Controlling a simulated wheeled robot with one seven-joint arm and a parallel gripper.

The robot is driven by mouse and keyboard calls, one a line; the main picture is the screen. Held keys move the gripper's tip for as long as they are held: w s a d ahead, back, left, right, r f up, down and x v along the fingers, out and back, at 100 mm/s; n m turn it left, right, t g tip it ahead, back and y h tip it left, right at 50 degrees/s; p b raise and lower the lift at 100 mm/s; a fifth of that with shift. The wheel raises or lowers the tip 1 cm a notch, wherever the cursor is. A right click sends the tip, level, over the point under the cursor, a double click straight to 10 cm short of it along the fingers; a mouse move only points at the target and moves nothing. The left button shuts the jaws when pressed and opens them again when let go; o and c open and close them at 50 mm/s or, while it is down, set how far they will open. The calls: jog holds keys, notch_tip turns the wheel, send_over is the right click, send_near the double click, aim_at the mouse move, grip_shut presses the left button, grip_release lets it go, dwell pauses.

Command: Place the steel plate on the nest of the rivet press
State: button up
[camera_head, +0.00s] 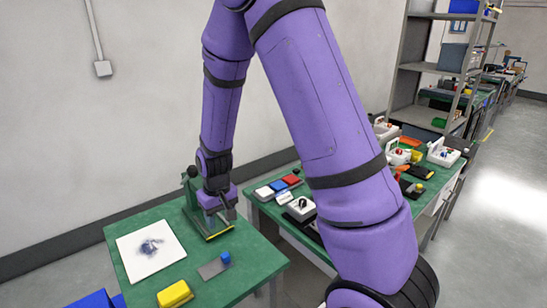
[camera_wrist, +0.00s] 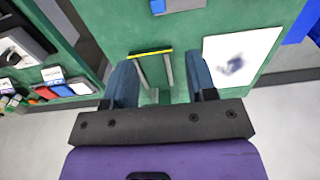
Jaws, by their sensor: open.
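The steel plate (camera_head: 211,269) is a small flat grey piece with a blue block at one end. It lies on the green table (camera_head: 255,258); its edge also shows at the top of the wrist view (camera_wrist: 184,5). The rivet press (camera_head: 190,198) is a green machine near the table's back edge, largely hidden by my arm. A yellow stripe (camera_wrist: 151,52) marks its front, with two grey rails behind it. My gripper (camera_head: 221,216) is open and empty over the press, apart from the plate. In the wrist view the stripe and rails show between its fingers (camera_wrist: 164,78). I cannot make out the nest.
A white square sheet (camera_head: 134,258) with a dark smudge lies left of the press. A yellow block (camera_head: 174,294) is near the front edge, and a blue bin (camera_head: 92,301) stands lower left. A second green table (camera_head: 262,205) with several parts is to the right.

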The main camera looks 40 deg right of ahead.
jog(key=s+r+t, duration=0.2)
jog(key=s+r, duration=0.2)
jog(key=r, duration=0.9)
jog(key=s+d+r+t, duration=0.2)
jog(key=s+r, duration=1.5)
jog(key=s, duration=0.2)
jog(key=shift+t, duration=0.4)
jog(key=shift+o, duration=0.3)
jog(key=shift+s+d+r, duration=0.1)
jog(key=shift+s, duration=0.6)
jog(key=w+f+m+g+y, duration=0.5)
jog(key=w+f+m, duration=0.4)
jog(key=w+f, duration=0.7)
jog(key=w+d+f+m+y, duration=0.3)
jog(key=w+d+f+m, duration=0.1)
jog(key=w+f, duration=0.4)
jog(key=m, duration=0.5)
send_near(228, 253)
jog(key=a+f, duration=0.1)
jog(key=w+a+f, duration=0.1)
jog(key=f, duration=0.1)
jog(key=shift+a+y, duration=0.1)
jog(key=shift+y, duration=0.3)
jog(key=shift+s+x, duration=0.2)
jog(key=shift+x, duration=1.2)
jog(key=shift+s+x, duration=0.15)
jog(key=shift+x, duration=1.25)
jog(key=shift+f, duration=0.15)
